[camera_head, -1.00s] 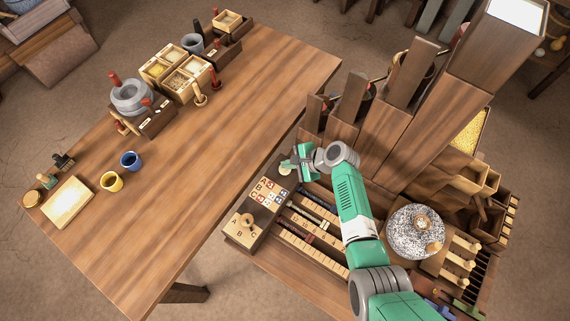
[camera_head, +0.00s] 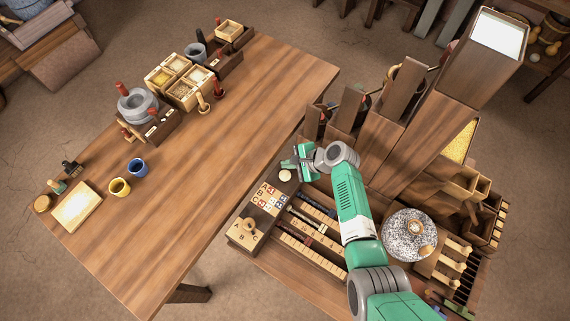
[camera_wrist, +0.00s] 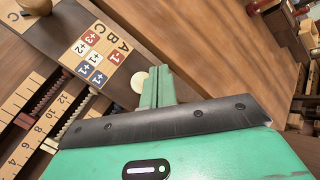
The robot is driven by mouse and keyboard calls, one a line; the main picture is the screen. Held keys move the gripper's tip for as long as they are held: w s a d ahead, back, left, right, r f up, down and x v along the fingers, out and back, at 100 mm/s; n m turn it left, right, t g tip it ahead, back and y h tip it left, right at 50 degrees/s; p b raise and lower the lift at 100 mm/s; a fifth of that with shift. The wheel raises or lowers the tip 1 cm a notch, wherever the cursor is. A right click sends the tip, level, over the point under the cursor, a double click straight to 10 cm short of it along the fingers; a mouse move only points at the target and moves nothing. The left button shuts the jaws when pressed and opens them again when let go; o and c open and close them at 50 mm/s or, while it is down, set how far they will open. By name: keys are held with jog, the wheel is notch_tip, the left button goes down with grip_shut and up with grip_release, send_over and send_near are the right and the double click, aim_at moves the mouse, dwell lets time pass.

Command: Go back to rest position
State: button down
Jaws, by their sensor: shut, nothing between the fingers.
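My gripper (camera_head: 292,163) is above the back left corner of the workbench, close to a round pale disc (camera_head: 285,176). Its green fingers are together with nothing between them; they also show in the wrist view (camera_wrist: 157,88). In that view the pale disc (camera_wrist: 139,81) lies just left of the fingers, and the lettered tile board (camera_wrist: 96,55) is farther left. The tile board also shows in the head view (camera_head: 268,197), in front of the gripper.
Tall wooden hoppers (camera_head: 440,110) stand behind and right of the arm. A round speckled stone (camera_head: 409,235) is on the bench to the right. A long table (camera_head: 220,150) lies left; its middle is clear. A blue cup (camera_head: 138,168) and a yellow cup (camera_head: 119,187) stand on it.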

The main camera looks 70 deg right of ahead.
dwell(0.5)
jog(key=w+a+r+n+t+h, duration=0.1)
jog(key=w+a+r+n, duration=0.25)
jog(key=w+r, duration=0.45)
jog(key=w+a+r+n+t+h, duration=0.15)
jog(key=w+r+n, duration=0.3)
jog(key=r, duration=0.55)
jog(key=w+a+r+n+t, duration=0.1)
jog(key=w+a+r+n, duration=0.25)
jog(key=w+r, duration=0.45)
jog(key=w+a+r+n+t, duration=0.25)
jog(key=a+r, duration=0.35)
jog(key=r, duration=0.4)
jog(key=w+a+r+n+t, duration=0.1)
jog(key=a+r+n, duration=0.4)
jog(key=r, duration=0.5)
jog(key=s+a+r+n+t+y, duration=0.1)
jog(key=s+a+r+n+t, duration=0.2)
jog(key=s+a+r, duration=0.35)
jog(key=s+a+r+n+t+y, duration=0.1)
jog(key=s+a+r+n+t, duration=0.2)
jog(key=a+r, duration=0.65)
jog(key=s+a+r+n+t+y, duration=0.1)
jog(key=s+a+r+n+t, duration=0.15)
jog(key=s+a+r, duration=0.55)
notch_tip(320, 180, up, 23)
jog(key=w+p, duration=0.1)
jog(key=p, duration=2)
jog(key=shift+w+d, duration=0.25)
jog(key=shift+d, duration=0.1)
